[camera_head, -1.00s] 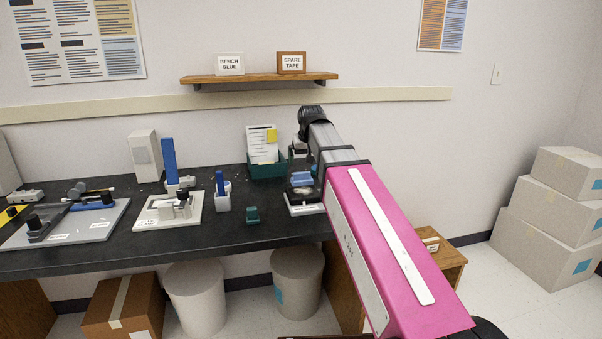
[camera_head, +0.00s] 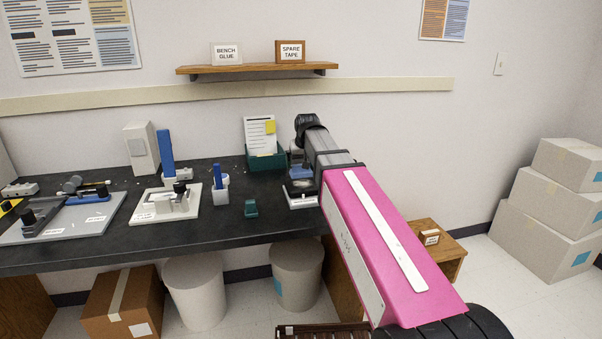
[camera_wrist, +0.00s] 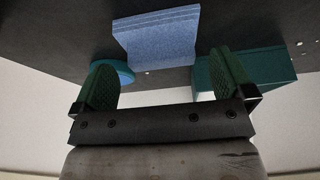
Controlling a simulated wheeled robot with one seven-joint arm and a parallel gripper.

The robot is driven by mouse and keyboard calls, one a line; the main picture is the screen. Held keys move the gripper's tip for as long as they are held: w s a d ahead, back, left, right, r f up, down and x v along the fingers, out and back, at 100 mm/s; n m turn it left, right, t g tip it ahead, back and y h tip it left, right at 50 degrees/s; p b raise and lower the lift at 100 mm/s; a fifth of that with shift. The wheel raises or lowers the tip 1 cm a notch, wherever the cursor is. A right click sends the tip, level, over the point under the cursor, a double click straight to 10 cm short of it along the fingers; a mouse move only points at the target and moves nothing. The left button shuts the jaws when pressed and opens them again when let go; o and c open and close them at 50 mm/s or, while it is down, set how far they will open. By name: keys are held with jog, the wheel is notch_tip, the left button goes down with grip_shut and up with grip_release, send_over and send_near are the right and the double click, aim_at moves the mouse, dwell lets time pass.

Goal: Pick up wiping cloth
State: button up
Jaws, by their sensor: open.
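The wiping cloth (camera_wrist: 158,38) looks like a light blue folded, layered block in the wrist view, at top centre over the dark bench. My gripper (camera_wrist: 166,72) is open, with one green padded finger at each side. The cloth lies ahead of the gap between the fingers, and neither finger touches it. In the head view my arm's end hangs over the right part of the bench and hides the fingers. A blue patch (camera_head: 298,172) shows beside it above a white-edged stand (camera_head: 300,199); I cannot tell surely that it is the cloth.
A teal bin (camera_wrist: 245,70) is close behind the right finger, and a blue round thing (camera_wrist: 124,73) is by the left one. A shelf (camera_head: 257,70) is above.

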aim_at(301, 171)
jog(key=x, duration=0.3)
jog(key=shift+w+a+f, duration=0.1)
jog(key=shift+f, duration=0.1)
jog(key=c, duration=0.6)
jog(key=shift+c, duration=0.3)
jog(key=shift+r, duration=0.1)
jog(key=shift+r, duration=0.4)
notch_tip(301, 171, up, 4)
jog(key=shift+a+f, duration=0.2)
jog(key=s+a+r, duration=0.3)
jog(key=a+r, duration=0.3)
jog(key=a, duration=0.4)
jog(key=shift+a+r, duration=0.2)
jog(key=shift+a, duration=0.2)
